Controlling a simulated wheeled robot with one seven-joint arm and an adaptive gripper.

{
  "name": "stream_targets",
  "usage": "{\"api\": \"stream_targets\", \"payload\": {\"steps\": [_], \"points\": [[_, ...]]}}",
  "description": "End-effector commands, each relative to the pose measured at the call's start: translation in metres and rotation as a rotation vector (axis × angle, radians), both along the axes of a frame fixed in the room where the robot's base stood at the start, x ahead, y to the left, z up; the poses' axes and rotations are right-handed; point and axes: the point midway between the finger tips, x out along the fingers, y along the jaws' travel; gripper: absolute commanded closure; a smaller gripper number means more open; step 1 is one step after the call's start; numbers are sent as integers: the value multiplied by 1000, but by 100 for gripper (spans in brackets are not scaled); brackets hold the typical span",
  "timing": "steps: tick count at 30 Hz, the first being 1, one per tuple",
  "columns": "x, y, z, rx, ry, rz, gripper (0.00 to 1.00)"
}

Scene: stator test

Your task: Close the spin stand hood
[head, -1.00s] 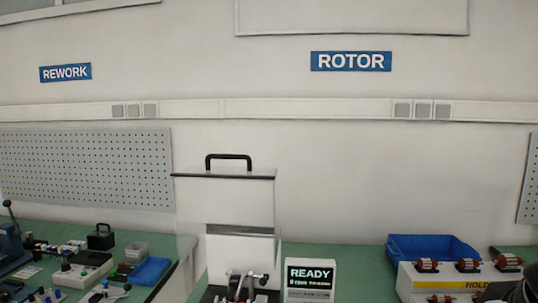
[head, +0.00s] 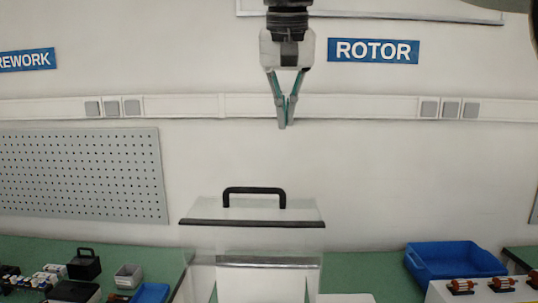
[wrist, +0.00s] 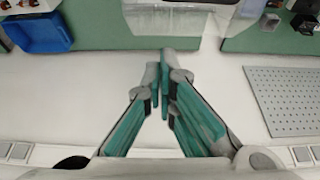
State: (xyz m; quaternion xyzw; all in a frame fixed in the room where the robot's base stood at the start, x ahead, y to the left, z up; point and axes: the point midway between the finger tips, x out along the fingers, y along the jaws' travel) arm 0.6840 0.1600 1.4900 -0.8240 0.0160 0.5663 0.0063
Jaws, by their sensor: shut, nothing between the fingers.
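The spin stand hood (head: 250,238) is a clear panel with a dark top edge, standing raised in the lower middle of the head view. Its black handle (head: 254,191) is on top. A white part of the spin stand (head: 262,285) shows below; the rest is cut off by the frame. My gripper (head: 283,125) points down with its fingers together and empty, above the handle and apart from it in the picture. The wrist view shows the closed fingertips (wrist: 165,55) with part of the clear hood (wrist: 180,20) beyond them; the handle is not clear there.
A blue bin (head: 450,262) and several rotors stand at the right. Small parts, a black box (head: 84,265) and a grey bin (head: 129,277) are on the green bench at the left. The wall behind carries a pegboard (head: 80,175) and the ROTOR sign (head: 373,51).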

Motion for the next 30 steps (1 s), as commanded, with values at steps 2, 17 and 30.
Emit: {"api": "stream_targets", "payload": {"steps": [2,17,30], "points": [[2,3,4,9,2,-5,100],[27,2,-61,9,6,-7,100],[12,3,-105,10,2,-6,100]]}}
